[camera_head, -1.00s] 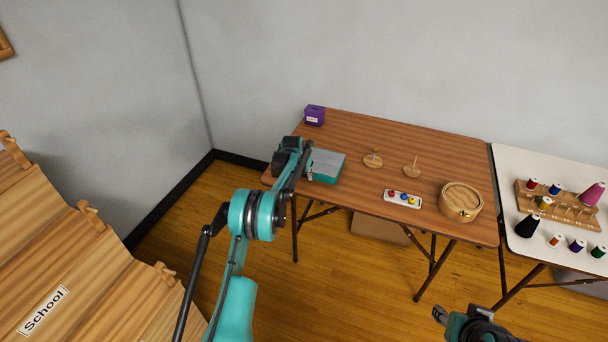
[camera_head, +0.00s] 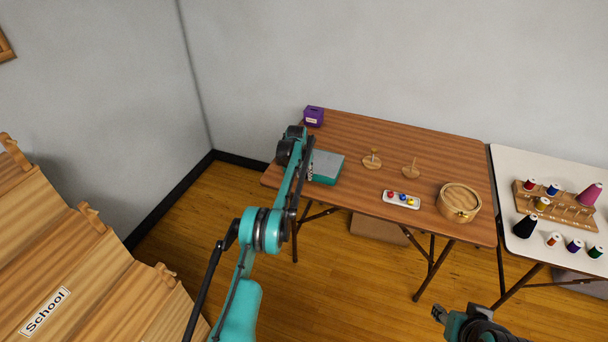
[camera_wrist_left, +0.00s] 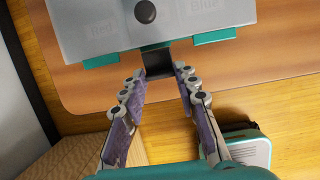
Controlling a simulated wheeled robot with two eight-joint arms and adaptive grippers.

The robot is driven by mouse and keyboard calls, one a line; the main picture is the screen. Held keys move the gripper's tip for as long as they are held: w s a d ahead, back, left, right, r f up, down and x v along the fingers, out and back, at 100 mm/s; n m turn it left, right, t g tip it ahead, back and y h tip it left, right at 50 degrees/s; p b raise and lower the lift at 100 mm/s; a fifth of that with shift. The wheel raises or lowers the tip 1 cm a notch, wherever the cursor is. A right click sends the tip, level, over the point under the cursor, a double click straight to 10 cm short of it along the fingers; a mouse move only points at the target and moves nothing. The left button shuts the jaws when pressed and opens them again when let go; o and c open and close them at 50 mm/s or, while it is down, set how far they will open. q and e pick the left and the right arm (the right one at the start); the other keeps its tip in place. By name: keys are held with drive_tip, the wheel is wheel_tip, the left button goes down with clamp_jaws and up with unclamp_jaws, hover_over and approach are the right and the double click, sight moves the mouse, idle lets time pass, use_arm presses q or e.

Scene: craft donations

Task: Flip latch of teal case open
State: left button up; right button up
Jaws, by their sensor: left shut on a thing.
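The teal case (camera_head: 327,168) with a grey lid lies on the left end of the brown table. In the left wrist view its lid (camera_wrist_left: 95,30) carries faint "Red" and "Blue" lettering and a black knob (camera_wrist_left: 145,11). A black latch (camera_wrist_left: 157,60) is at the middle of the case's near edge. My left gripper (camera_wrist_left: 158,76) has its fingertips on either side of the latch and is shut on it. In the head view the gripper is at the case's left side, partly hidden by my arm. My right gripper (camera_head: 440,314) is low at the bottom edge, its fingers unclear.
The brown table (camera_head: 350,195) also holds a purple box (camera_head: 314,116), two wooden stands (camera_head: 372,159), a white tray (camera_head: 401,200) with coloured balls and a round wooden box (camera_head: 460,201). A white table (camera_head: 515,170) with thread spools stands at the right. Wooden shelving (camera_head: 60,250) is at the left.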

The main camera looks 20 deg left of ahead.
use_arm(q)
drive_tip(key=o, duration=1.2)
drive_tip(key=shift+r, duration=0.1)
drive_tip(key=v, duration=1.1)
drive_tip(key=shift+s+r, duration=0.1)
drive_tip(key=shift+r, duration=0.25)
